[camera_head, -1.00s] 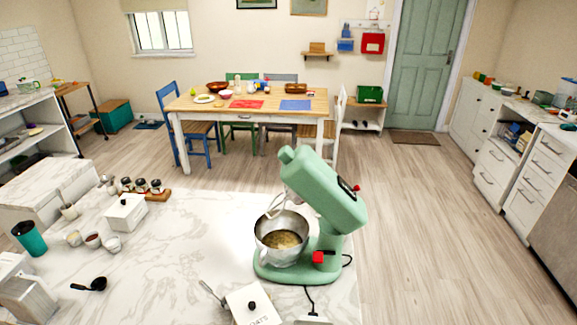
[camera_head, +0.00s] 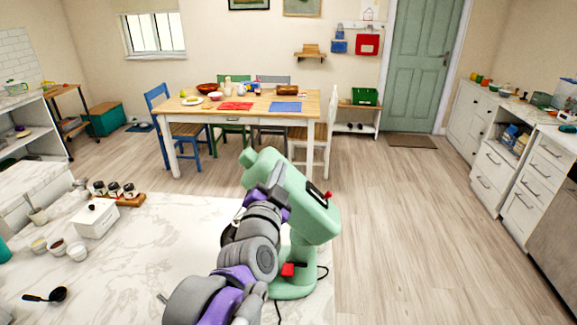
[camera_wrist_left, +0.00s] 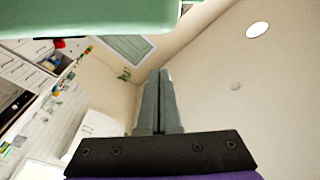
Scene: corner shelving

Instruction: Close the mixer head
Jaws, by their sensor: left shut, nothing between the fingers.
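The green stand mixer (camera_head: 305,213) stands on the marble counter, its head tilted up and back from the bowl side. The head's green underside or edge also fills the top left of the left wrist view (camera_wrist_left: 90,16). My left gripper (camera_head: 277,172) is in front of the raised head in the head view, and its arm hides most of the bowl. In the left wrist view the gripper (camera_wrist_left: 159,75) has its fingers together and empty, below the green head in the picture. I cannot tell whether they touch it. My right gripper is not in view.
The marble counter (camera_head: 130,262) is mostly bare left of my arm. Open floor lies beyond.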

